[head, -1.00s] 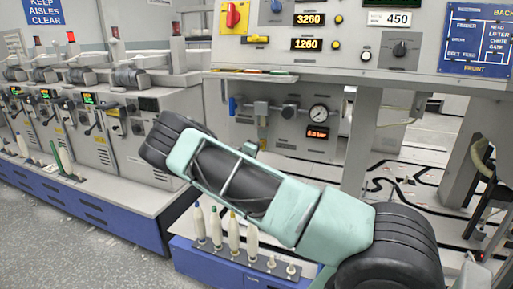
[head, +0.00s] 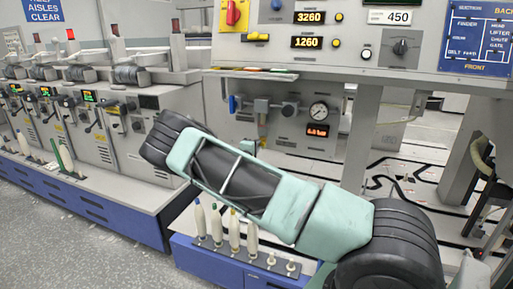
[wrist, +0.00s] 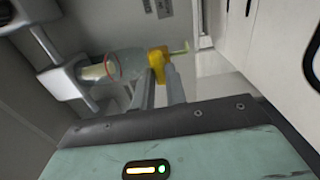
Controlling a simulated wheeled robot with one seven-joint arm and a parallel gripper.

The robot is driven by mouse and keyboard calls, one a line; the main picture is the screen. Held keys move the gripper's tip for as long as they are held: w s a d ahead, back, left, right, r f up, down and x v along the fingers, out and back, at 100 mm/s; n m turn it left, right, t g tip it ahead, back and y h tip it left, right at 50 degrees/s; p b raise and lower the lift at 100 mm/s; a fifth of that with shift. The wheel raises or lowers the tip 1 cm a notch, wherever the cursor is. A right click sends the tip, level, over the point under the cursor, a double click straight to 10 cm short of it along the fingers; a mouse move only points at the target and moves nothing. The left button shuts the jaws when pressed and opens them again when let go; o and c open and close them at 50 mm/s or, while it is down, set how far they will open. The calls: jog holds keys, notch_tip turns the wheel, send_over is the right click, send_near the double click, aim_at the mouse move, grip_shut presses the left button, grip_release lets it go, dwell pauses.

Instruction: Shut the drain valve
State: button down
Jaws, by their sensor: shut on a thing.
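The drain valve (wrist: 157,60) shows in the wrist view as a yellow knob at the end of a clear filter bowl (wrist: 127,64) with a red ring. A thin pale green outlet sticks out beyond the knob. My gripper (wrist: 160,76) is shut on the knob, with its two grey fingers against it. In the head view the clear bowl (head: 262,122) hangs under the air fittings on the grey panel. There my arm hides the fingers, and the grip itself cannot be made out.
The control panel (head: 350,62) overhangs above. Several white bobbins (head: 234,230) stand on pegs below my arm. A grey wall lies close beside the bowl in the wrist view.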

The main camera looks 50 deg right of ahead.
jog(key=c, duration=1.4)
grip_release()
jog(key=shift+c, duration=0.2)
jog(key=shift+a, duration=0.1)
jog(key=v, duration=1.7)
jog(key=shift+p, duration=0.35)
jog(key=shift+s+a+f, duration=0.1)
jog(key=shift+s+a, duration=0.05)
